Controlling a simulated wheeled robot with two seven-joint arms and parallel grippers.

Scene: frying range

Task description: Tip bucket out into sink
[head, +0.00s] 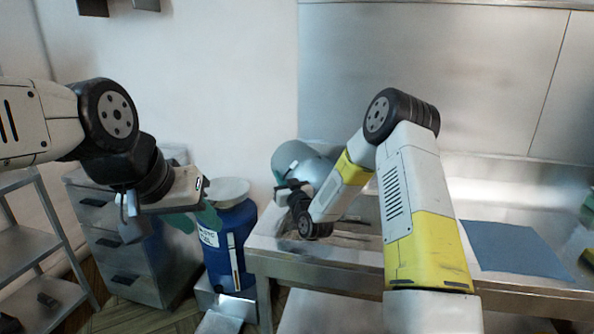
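A grey metal bucket (318,168) is tilted on its side above the left end of the steel counter. My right gripper (287,190) is at the bucket's near side and appears shut on it; its fingers are partly hidden. The sink basin (350,236) in the counter lies below, largely covered by my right arm. The bucket's contents cannot be made out.
A blue drum (222,258) with a pale lid and white label stands left of the counter (275,262). A drawer cabinet (125,262) and metal shelf (30,255) are further left. A blue cloth (515,249) lies on the counter at right.

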